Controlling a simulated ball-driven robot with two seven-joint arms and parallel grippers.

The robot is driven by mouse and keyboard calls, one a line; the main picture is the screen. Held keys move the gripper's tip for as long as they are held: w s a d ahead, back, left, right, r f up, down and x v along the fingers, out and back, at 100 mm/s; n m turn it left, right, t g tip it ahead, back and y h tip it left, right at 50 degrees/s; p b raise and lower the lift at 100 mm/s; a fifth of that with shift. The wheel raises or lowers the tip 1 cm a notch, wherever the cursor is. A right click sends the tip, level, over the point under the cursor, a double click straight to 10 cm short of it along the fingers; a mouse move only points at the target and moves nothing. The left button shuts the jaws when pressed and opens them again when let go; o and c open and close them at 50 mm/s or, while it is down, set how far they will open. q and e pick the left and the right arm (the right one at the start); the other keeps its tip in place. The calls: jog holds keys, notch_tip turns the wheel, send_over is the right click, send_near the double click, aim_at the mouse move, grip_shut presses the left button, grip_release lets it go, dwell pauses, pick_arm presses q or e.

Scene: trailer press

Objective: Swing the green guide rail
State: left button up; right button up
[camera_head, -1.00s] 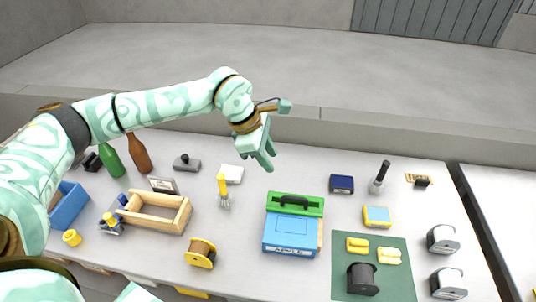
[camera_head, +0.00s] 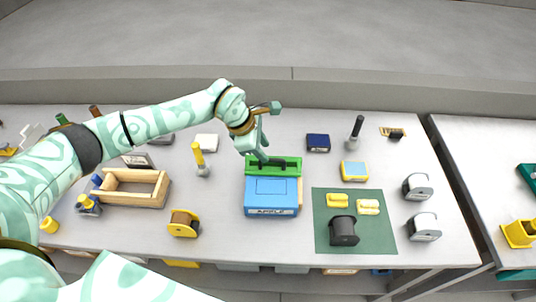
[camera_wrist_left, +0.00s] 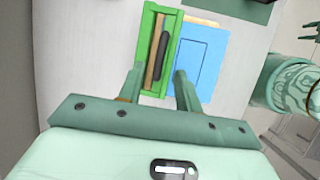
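The green guide rail (camera_head: 293,173) lies along the far side of the blue box-like press (camera_head: 270,188). A black handle runs along the rail. In the left wrist view the green rail (camera_wrist_left: 147,35) stands upright in the picture, with the black handle (camera_wrist_left: 163,45) and the blue press (camera_wrist_left: 207,55) to its right. My left gripper (camera_head: 261,156) is at the rail's far left part, partly covering it. In the left wrist view its fingers (camera_wrist_left: 158,78) are apart, with the handle's near end between them; contact is unclear. Part of my right arm and gripper (camera_wrist_left: 312,32) shows at the right edge.
A wooden box (camera_head: 135,188), a yellow spool (camera_head: 184,224) and a yellow-handled brush (camera_head: 200,160) are to the left. A green mat (camera_head: 376,236) with spools and yellow pieces lies right. A dark blue box (camera_head: 318,143) stands behind right.

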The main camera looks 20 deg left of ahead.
aim_at(271, 159)
pick_arm(q)
jog(key=x, duration=0.4)
jog(key=shift+w+f, duration=0.1)
jog(key=shift+f, duration=0.05)
grip_shut()
jog(key=shift+w+b, duration=0.1)
jog(key=shift+b, duration=0.2)
grip_release()
jog(key=p+v, duration=0.1)
jog(key=v, duration=1.5)
jog(key=shift+w+r, duration=0.15)
jog(key=shift+r, duration=0.15)
